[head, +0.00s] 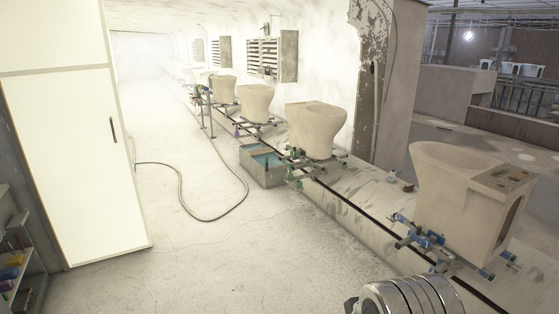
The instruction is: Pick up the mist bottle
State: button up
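I cannot pick out the mist bottle for certain. Two small objects sit on the pale ledge to the left of the nearest toilet bowl: a whitish one (392,176) and a dark reddish one (408,188). Both are too small to identify. Several coloured items (12,262) lie on a shelf at the lower left edge and are partly cut off. My gripper is not in view. A ribbed metal cylinder (408,298) shows at the bottom right, and I cannot tell a gripper on it.
Unglazed toilet bowls (460,205) stand on clamped carriers along a slotted ledge (350,205). A grey tub (262,166) with bluish liquid stands against it. A hose (215,218) lies on the floor. A tall white cabinet (70,150) stands left.

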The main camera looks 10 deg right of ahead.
aim_at(392, 176)
jog(key=z, duration=0.15)
jog(key=i, duration=1.55)
jog(key=z, duration=0.4)
jog(key=i, duration=0.9)
jog(key=z, duration=0.5)
jog(key=i, duration=1.05)
jog(key=z, duration=0.25)
jog(key=k, duration=0.6)
jog(key=u, duration=0.1)
